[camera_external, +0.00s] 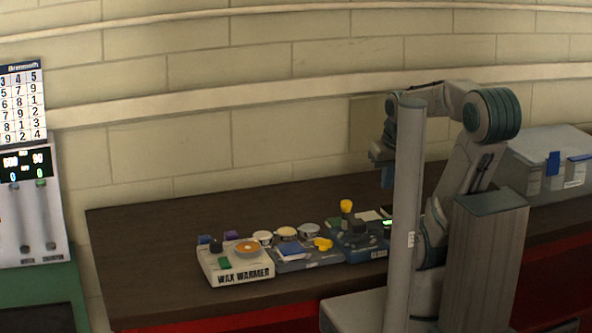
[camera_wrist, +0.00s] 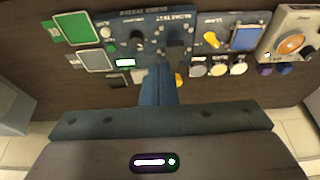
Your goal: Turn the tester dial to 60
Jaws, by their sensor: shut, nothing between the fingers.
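The tester is a dark blue-grey panel (camera_wrist: 153,22), upside down in the wrist view, with a lit display (camera_wrist: 125,63). A round dark knob (camera_wrist: 137,41), apparently the dial, sits on it; its setting is too small to read. In the external view the tester (camera_external: 364,254) stands on the bench, partly behind my arm, its display showing green. My gripper (camera_wrist: 160,69) is shut and empty, its fingertips in front of the panel's lower middle in the wrist view, covering part of it. In the external view my gripper (camera_external: 387,179) is raised above the bench, apart from the tester.
A yellow knob-like part (camera_external: 346,206) rises at the tester's back. A wax warmer (camera_external: 236,270), a tray with a blue pad (camera_external: 291,253) and several small tubs (camera_external: 286,233) stand to its left. A green pad (camera_wrist: 77,27) lies beside the tester. A grey case (camera_external: 548,165) is far right.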

